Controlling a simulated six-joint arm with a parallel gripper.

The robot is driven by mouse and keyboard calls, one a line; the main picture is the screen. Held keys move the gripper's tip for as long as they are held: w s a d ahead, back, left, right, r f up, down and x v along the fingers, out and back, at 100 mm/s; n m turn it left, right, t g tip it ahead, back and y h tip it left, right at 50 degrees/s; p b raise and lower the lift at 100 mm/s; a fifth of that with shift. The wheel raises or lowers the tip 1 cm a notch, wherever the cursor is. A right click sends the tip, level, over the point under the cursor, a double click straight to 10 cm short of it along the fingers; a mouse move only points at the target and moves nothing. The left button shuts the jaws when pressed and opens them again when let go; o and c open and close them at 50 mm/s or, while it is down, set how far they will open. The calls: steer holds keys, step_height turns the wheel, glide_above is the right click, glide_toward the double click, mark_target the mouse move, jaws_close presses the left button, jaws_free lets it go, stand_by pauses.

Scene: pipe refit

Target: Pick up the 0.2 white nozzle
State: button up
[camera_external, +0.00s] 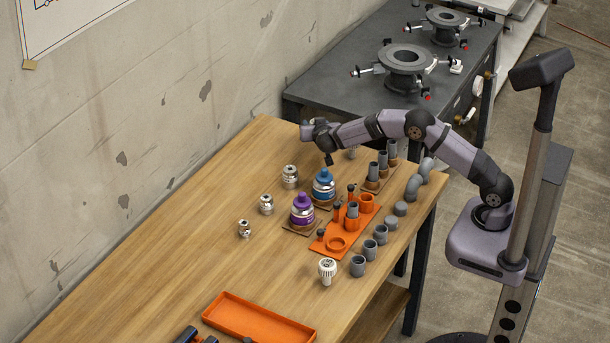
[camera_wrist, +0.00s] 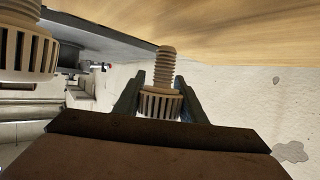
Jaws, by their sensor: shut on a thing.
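A white ribbed nozzle (camera_wrist: 161,102) with a threaded stem shows between the two fingers of my gripper (camera_wrist: 160,86) in the wrist view. My gripper is shut on it. No size mark is readable on it. In the external view my gripper (camera_external: 328,160) is above the table, by the blue-topped bottle, and the held nozzle cannot be made out. A second white nozzle (camera_wrist: 25,45) shows at the upper left of the wrist view, apart from the fingers. In the external view one white nozzle (camera_external: 327,270) stands near the front right table edge, and a small white one (camera_external: 351,153) is behind my arm.
A blue-topped bottle (camera_external: 323,184) and a purple-topped bottle (camera_external: 302,209) stand close below my gripper. Silver fittings (camera_external: 266,204) are to their left. An orange holder (camera_external: 337,243) and several grey pipe pieces (camera_external: 369,249) are to the right. The table's left part is clear.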

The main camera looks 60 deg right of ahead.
step_height(320, 180, up, 7)
steer(key=shift+p, duration=0.35)
